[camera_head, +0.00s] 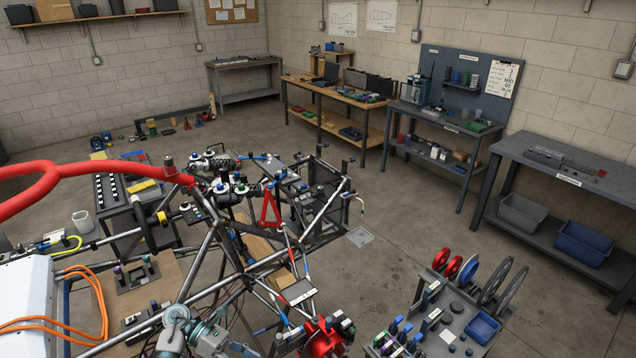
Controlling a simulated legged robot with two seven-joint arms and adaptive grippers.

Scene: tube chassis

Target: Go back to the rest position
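Grey, jointed links that look like part of my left arm show at the bottom edge, left of centre, low in front of the tube chassis (215,237). The end of this arm, near the bottom edge, is small and partly cut off, so I cannot tell whether my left gripper is open or shut. I see nothing clearly held there. My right gripper is not in view. The chassis is an open frame of dark and silver tubes, with a red hoop (55,180) at the left and dark and white parts mounted on top.
A parts cart (440,342) with red, blue and black wheels stands at the bottom right. A white housing (28,305) with orange cables is at the left. Workbenches (560,165) line the walls. The floor (400,225) between chassis and benches is mostly clear.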

